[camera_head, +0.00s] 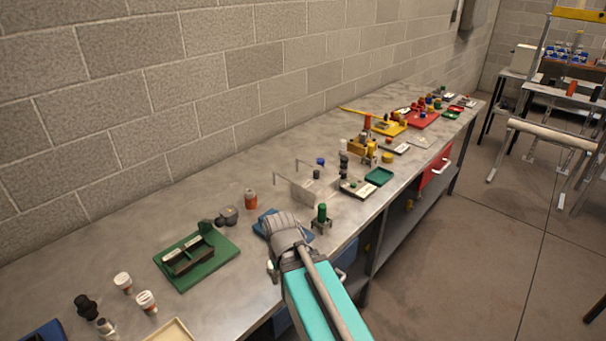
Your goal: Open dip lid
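I cannot tell for sure which thing is the dip lid. A blue flat piece (262,222) lies on the metal bench, largely hidden behind my grey wrist. A dark grey rounded item (228,215) and an orange jar with a light top (250,198) stand left of it. A green-topped item on a small stand (321,215) is to the right. My arm reaches over the bench's front edge. A small part of my gripper (272,268) shows beside the wrist; its fingers are not clear.
A green tray with a dark two-slot holder (225,246) lies to the left. White jars (146,301) and dark knobs (87,306) stand at the near left. A clear box (305,190) and several coloured trays fill the bench farther right. The wall runs behind.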

